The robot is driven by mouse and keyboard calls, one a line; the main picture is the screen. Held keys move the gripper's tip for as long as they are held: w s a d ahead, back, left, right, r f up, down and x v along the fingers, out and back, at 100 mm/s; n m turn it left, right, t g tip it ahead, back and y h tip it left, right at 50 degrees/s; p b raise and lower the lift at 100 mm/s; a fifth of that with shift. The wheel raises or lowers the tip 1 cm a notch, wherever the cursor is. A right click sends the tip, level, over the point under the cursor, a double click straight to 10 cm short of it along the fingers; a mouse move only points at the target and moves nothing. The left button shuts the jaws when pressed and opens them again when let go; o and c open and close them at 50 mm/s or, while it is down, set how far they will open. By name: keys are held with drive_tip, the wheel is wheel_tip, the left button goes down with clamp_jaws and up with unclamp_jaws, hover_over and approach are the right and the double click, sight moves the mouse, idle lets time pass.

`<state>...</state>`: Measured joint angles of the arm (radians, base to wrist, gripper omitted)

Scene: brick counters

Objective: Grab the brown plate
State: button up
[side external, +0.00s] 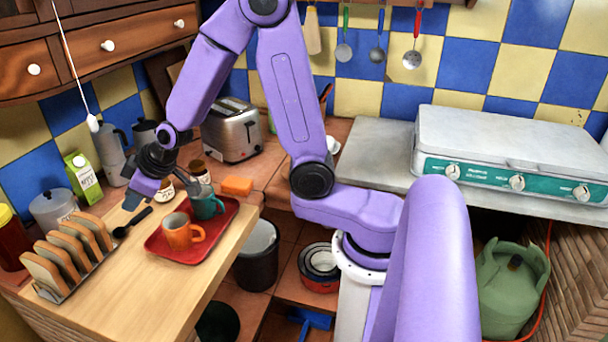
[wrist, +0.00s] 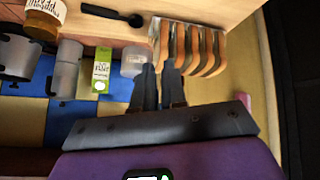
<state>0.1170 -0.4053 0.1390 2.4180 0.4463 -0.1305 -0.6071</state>
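No brown plate can be made out in either view. A red tray (side external: 222,232) lies on the wooden counter, with an orange mug (side external: 180,236) and a teal mug (side external: 204,203) on it. My gripper (side external: 132,201) is above the counter, left of the tray, near a dark spoon (side external: 130,222). In the wrist view my gripper's fingers (wrist: 160,75) are close together with nothing seen between them. The spoon also shows in the wrist view (wrist: 112,14).
A toast rack (side external: 70,265) with several bread slices stands at the counter's front left. A carton (side external: 83,180), moka pot (side external: 112,155) and jars stand behind. A toaster (side external: 232,132) is at the back. Bare counter (side external: 135,285) lies between rack and tray.

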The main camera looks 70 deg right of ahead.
drive_tip(key=w+d+f+m+t+h, duration=0.15)
drive_tip(key=d+m+h, duration=0.55)
drive_tip(key=d, duration=1)
drive_tip(key=s+d+f+g+h, duration=0.1)
drive_tip(key=s+f+h, duration=0.1)
drive_tip(key=s, duration=0.1)
drive_tip(key=s+d+f+g+h, duration=0.1)
drive_tip(key=s+f+g+h, duration=0.1)
drive_tip(key=s, duration=0.2)
drive_tip(key=s+d+f+n+g+h, duration=0.1)
drive_tip(key=s+f+g, duration=0.1)
drive_tip(key=s, duration=0.2)
drive_tip(key=shift+d+f+h, duration=0.15)
drive_tip(key=shift+d+h, duration=0.25)
drive_tip(key=s+f+n+g+h, duration=0.1)
drive_tip(key=s+f+g+h, duration=0.2)
drive_tip(key=s, duration=1)
drive_tip(key=shift+g+y, duration=0.3)
drive_tip(key=shift+g, duration=0.25)
drive_tip(key=shift+x, duration=8.25)
drive_tip(key=shift+r, duration=0.2)
clamp_jaws()
